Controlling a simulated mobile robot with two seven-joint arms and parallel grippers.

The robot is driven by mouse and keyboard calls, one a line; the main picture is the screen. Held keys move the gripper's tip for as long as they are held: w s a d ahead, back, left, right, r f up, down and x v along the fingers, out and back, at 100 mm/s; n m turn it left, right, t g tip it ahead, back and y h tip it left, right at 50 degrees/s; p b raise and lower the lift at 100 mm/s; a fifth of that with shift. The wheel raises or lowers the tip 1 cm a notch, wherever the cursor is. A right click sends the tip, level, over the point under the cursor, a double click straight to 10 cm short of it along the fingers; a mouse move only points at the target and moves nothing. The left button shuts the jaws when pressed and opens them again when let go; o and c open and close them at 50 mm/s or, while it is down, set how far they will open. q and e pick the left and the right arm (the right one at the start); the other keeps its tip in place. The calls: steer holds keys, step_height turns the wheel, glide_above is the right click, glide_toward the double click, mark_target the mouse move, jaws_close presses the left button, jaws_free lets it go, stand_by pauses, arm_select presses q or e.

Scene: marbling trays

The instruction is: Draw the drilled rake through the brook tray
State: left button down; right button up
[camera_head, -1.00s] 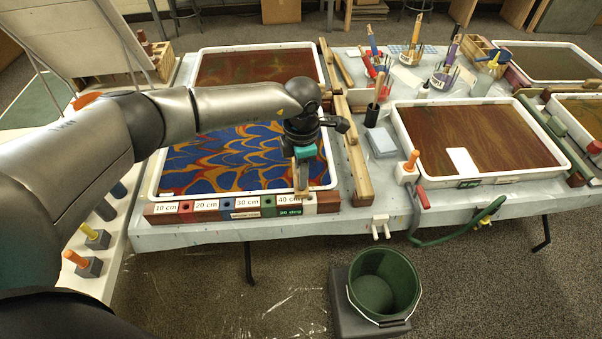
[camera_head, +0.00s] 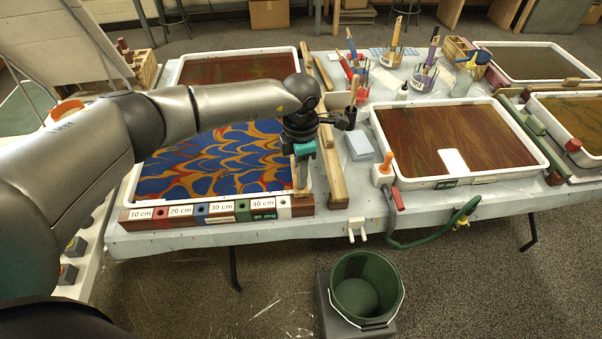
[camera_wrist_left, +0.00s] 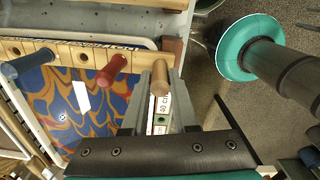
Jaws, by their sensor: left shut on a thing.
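The tray with a blue, orange and red marbled bath (camera_head: 215,160) lies at front left; its name cannot be read. My left gripper (camera_head: 303,165) is by its right rim, near the front corner. In the left wrist view the gripper (camera_wrist_left: 160,90) is shut on a tan peg (camera_wrist_left: 160,78). A pale wooden bar with drilled holes (camera_wrist_left: 75,54), which looks like the drilled rake, runs beside it, with a red peg (camera_wrist_left: 113,70) and a blue peg (camera_wrist_left: 30,63). In the head view my wrist hides most of the bar. My right gripper is not in view.
A row of centimetre-marked blocks (camera_head: 215,211) lines the tray's front. Wooden rails (camera_head: 333,170) stand right of it, then a grey-blue block (camera_head: 359,146) and a brown tray (camera_head: 540,155). A green bucket (camera_head: 366,290) is below the table's front edge.

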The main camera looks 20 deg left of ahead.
arm_select(q)
steer(key=shift+s+a+r+p, duration=0.1)
steer(key=shift+r+p, duration=0.1)
steer(key=shift+r, duration=0.2)
steer(key=shift+a+r+p, duration=0.1)
steer(key=shift+r+p, duration=0.05)
steer(key=shift+r, duration=0.25)
steer(key=shift+r+p, duration=0.7)
steer(key=shift+r, duration=0.5)
steer(key=shift+r, duration=0.15)
